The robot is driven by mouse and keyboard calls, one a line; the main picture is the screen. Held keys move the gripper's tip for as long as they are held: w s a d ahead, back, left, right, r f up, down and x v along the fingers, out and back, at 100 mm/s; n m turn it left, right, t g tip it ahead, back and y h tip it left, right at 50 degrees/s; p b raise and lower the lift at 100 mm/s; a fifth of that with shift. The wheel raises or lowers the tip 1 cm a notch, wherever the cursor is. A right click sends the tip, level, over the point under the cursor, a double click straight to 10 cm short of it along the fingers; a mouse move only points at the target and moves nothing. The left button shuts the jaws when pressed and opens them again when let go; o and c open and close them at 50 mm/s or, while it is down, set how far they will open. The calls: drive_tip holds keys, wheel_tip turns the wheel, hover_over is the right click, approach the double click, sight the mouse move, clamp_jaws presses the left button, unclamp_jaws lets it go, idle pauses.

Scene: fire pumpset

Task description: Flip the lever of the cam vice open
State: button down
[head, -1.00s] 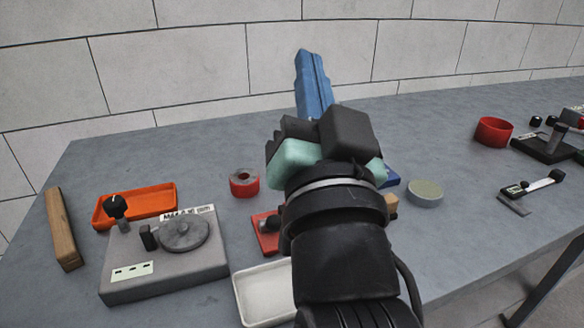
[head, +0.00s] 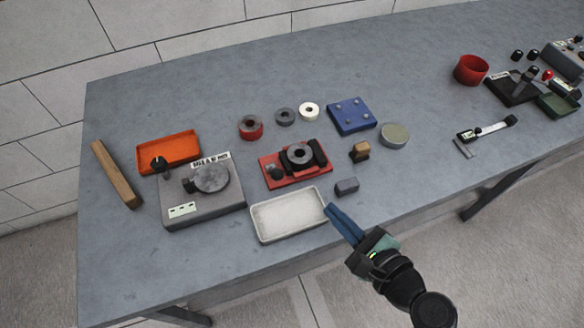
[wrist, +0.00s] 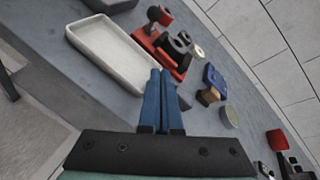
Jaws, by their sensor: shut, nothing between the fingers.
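The cam vice appears to be the red-based fixture (head: 297,163) in the middle of the table, with a dark ring (head: 299,155) at its black jaws. A dark round knob (head: 276,173) shows at its left front, probably on the lever; the lever's exact angle is too small to tell. The vice also shows in the wrist view (wrist: 160,50), beyond the fingertips. My gripper (head: 332,210) has long blue fingers, shut and empty. It is in front of and to the right of the vice, apart from it, near the white tray's right end. The fingers also show in the wrist view (wrist: 163,75).
A white tray (head: 290,230) lies in front of the vice. A small grey block (head: 347,187) and a brown-topped block (head: 361,152) lie to the right. A grey machine (head: 203,200) stands left. Several rings and a blue plate (head: 351,115) lie behind. Bare table stretches further back.

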sight(281, 179)
drive_tip(key=s+m+p, duration=0.1)
drive_tip(key=s+m, duration=0.1)
drive_tip(key=s, duration=0.1)
drive_tip(key=s+m+y+p, duration=0.1)
drive_tip(key=s+m, duration=0.1)
drive_tip(key=shift+a+r+p, duration=0.2)
drive_tip(key=shift+a+p, duration=0.1)
drive_tip(key=shift+a, duration=0.05)
drive_tip(key=x, duration=1)
drive_tip(key=shift+w+a, duration=0.1)
drive_tip(key=shift+w+a+r, duration=0.7)
drive_tip(key=shift+w+r, duration=0.1)
drive_tip(key=shift+w, duration=0.05)
drive_tip(key=shift+w+a+r+p, duration=0.25)
drive_tip(key=shift+w+a+p, duration=0.1)
drive_tip(key=shift+w, duration=0.1)
drive_tip(key=shift+w+r+p, duration=0.1)
drive_tip(key=shift+r+p, duration=0.3)
drive_tip(key=shift+p, duration=0.5)
drive_tip(key=shift+g+p, duration=0.3)
